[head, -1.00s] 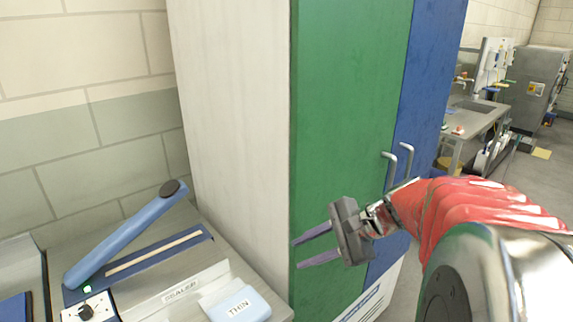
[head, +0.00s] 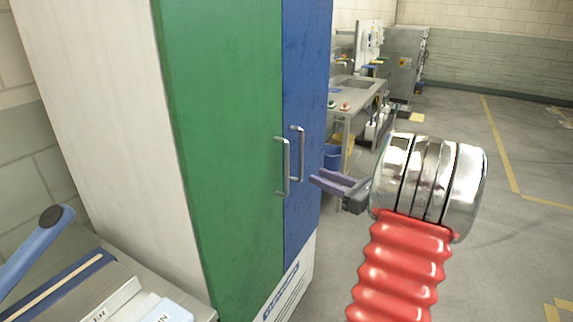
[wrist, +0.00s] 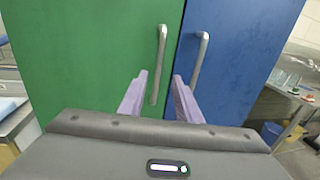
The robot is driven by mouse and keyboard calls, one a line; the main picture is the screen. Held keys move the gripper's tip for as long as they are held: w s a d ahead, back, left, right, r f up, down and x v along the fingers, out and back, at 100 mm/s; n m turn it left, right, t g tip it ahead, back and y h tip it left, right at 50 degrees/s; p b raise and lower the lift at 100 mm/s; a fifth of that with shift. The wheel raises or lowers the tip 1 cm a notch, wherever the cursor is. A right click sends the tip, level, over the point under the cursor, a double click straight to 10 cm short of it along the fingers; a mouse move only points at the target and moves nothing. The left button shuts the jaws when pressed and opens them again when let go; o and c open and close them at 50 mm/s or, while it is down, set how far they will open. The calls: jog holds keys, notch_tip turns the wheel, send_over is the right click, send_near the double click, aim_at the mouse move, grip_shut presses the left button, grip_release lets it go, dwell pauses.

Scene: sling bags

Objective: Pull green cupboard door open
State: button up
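The cupboard has a green door (head: 225,130) on the left and a blue door (head: 305,90) on the right, both closed. The green door's metal bar handle (head: 283,167) stands upright near the seam, close beside the blue door's handle (head: 297,154). My gripper (head: 318,180) is to the right of both handles in the head view, with its purple fingers pointing toward the cupboard. In the wrist view, my gripper (wrist: 162,97) is open and empty. The green door's handle (wrist: 159,65) appears between the fingertips, and the blue door's handle (wrist: 200,62) appears above the right finger. Neither handle looks gripped.
A bench with a blue-handled sealer (head: 45,245) stands at the left front of the cupboard. A metal sink table (head: 355,97) and a blue bucket (head: 332,157) are behind, to the right. Open grey floor (head: 500,220) lies on the right.

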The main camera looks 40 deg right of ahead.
dwell(0.3)
jog(key=w+a, duration=0.1)
jog(key=w, duration=1.2)
jog(key=shift+w, duration=0.4)
jog(key=shift+a, duration=0.1)
jog(key=shift+c, duration=0.5)
grip_shut()
